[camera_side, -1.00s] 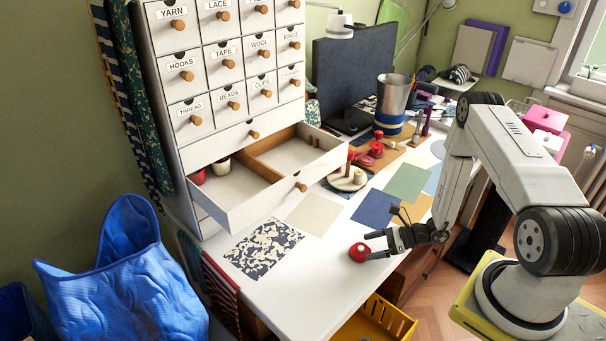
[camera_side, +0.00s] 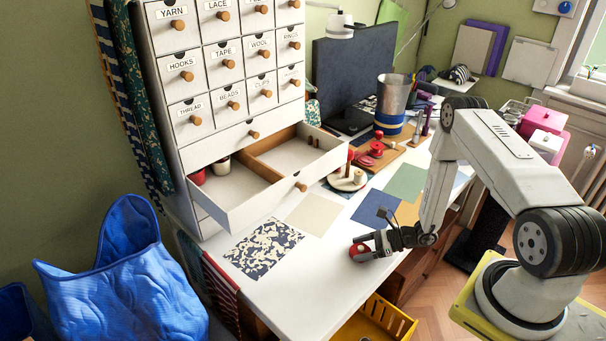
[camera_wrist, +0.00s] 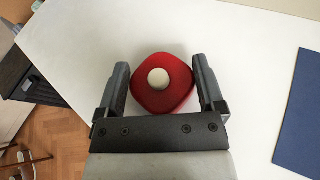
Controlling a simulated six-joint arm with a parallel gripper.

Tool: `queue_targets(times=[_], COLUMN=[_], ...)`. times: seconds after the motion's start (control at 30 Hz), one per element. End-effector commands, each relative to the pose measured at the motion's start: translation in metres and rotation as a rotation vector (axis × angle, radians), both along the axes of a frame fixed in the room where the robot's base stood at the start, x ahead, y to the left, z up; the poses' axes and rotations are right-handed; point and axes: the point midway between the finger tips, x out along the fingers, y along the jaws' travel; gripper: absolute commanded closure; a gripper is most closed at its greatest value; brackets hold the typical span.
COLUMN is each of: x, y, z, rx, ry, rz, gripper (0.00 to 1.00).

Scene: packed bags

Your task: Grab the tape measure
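The tape measure (camera_wrist: 151,98) is a red rounded-square case with a white round centre. It lies on the white table near the front edge. In the side view the red tape measure (camera_side: 356,249) is partly covered by a finger. My gripper (camera_side: 366,251) is low over the table with its fingers on either side of the tape measure. In the wrist view my gripper (camera_wrist: 160,85) is open, with the case between its two dark fingers.
A blue sheet (camera_wrist: 305,120) lies to the right in the wrist view. A patterned sheet (camera_side: 264,248) lies left of my gripper. An open white drawer (camera_side: 262,212) juts over the table behind. A yellow crate (camera_side: 385,322) is below the front edge.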

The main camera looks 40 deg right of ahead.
Motion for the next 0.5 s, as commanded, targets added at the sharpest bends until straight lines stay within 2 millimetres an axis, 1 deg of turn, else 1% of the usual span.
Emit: queue_targets(times=[0.03,0.07,0.1,0.13,0.5], x=[0.0,0.0001,0.0001,0.0001,0.0001], y=[-0.0001,-0.0002,-0.0002,-0.0002,-0.0002], z=[0.0,0.0,0.0,0.0,0.0021], rx=[0.0,0.0,0.0,0.0,0.0], ry=[0.0,0.0,0.0,0.0,0.0], rz=[0.0,0.0,0.0,0.0,0.0], gripper=[0.41,0.51,0.64,0.73,0.73])
